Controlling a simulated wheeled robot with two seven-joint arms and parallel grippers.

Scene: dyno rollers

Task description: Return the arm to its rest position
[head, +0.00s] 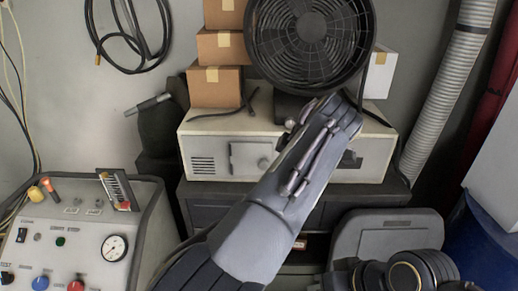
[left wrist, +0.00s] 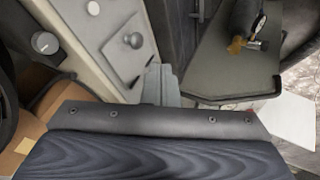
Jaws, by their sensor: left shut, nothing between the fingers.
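My left arm (head: 290,190) comes in from the bottom left of the head view and reaches up across the middle. Its far end is in front of the cream cabinet (head: 205,135), just below the black fan (head: 310,40). The arm hides the gripper fingers in the head view. In the left wrist view my left gripper (left wrist: 160,82) shows as grey fingers, shut and empty. The cabinet with its round knob (left wrist: 134,40) lies beyond them; I cannot tell the exact gap. My right gripper is not in view.
Cardboard boxes (head: 215,86) are stacked on the cabinet, left of the fan. A control console (head: 85,240) with a gauge stands at lower left. A ribbed hose (head: 447,90) and a blue drum (head: 490,245) are at right.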

